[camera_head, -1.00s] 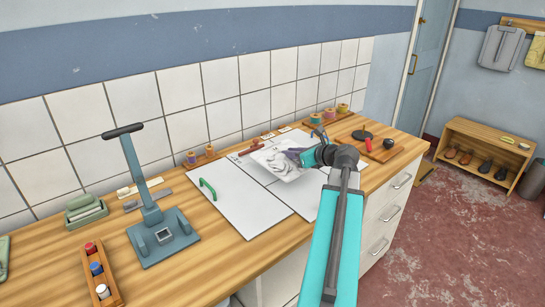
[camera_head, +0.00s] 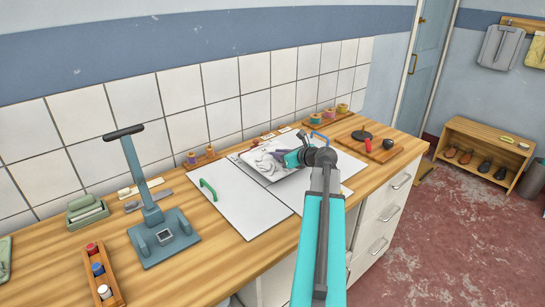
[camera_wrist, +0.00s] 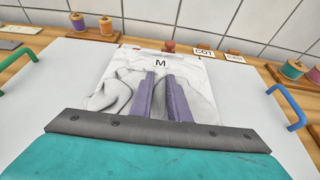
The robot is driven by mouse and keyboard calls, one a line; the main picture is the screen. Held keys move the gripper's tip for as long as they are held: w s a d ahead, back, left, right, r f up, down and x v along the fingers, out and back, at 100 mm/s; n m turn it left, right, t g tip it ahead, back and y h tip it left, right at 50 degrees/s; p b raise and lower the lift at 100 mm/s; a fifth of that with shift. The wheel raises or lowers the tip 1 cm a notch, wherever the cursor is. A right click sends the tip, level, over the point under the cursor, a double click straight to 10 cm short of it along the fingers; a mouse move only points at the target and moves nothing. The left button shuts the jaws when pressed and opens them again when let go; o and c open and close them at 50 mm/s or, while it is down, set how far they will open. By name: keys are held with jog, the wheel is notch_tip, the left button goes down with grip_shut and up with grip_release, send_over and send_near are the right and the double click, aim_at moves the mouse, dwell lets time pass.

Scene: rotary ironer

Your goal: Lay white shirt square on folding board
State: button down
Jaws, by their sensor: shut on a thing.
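The white shirt (camera_head: 262,161) is a crumpled-looking white piece over the back middle of the folding board (camera_head: 240,204). It also shows in the wrist view (camera_wrist: 112,93), in front of a label marked M. My gripper (camera_head: 284,158) is shut on the shirt; its purple fingers (camera_wrist: 163,82) are over the cloth in the wrist view. I cannot tell whether the shirt touches the board. The board is pale and flat, with a green handle (camera_head: 208,189) at left and a blue handle (camera_head: 319,136) at right. My arm hides part of its right side.
A blue-grey press with a tall handle (camera_head: 146,180) stands left of the board. Thread spools (camera_head: 191,158) stand behind it. A wooden board with black and red items (camera_head: 370,144) lies to the right. The board's front left panel is clear.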

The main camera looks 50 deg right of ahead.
jog(key=x, duration=0.3)
jog(key=shift+f, duration=0.3)
jog(key=shift+w+f, duration=0.25)
jog(key=shift+f, duration=0.1)
jog(key=shift+f, duration=0.1)
jog(key=c, duration=1.7)
grip_release()
jog(key=shift+s, duration=0.15)
jog(key=b+v, duration=0.1)
jog(key=v, duration=1)
jog(key=shift+s+r, duration=0.3)
jog(key=shift+s, duration=0.05)
